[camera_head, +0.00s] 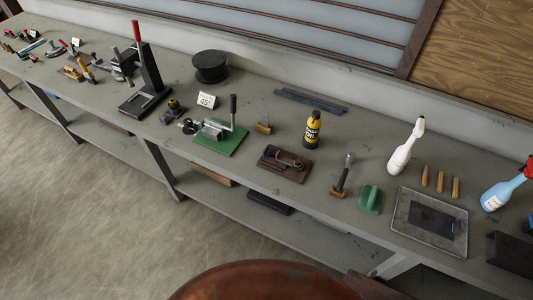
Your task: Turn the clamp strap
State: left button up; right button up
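Neither of my grippers is in the camera_head view. I cannot tell for certain which thing is the clamp strap. A dark brown block (286,164) with a small metal piece on top lies at the middle of the grey workbench (330,200). Left of it, a green base plate (220,139) carries a metal fixture with an upright dark lever (233,108). Small metal parts are too small to make out.
A yellow-black bottle (312,130), a white spray bottle (405,147), a blue spray bottle (506,187) and a metal tray (431,221) stand on the bench. A tall red-handled press (149,72) stands left. A rounded brown surface (265,282) fills the bottom foreground.

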aim_at(284, 160)
jog(key=k, duration=0.35)
jog(key=u, duration=0.85)
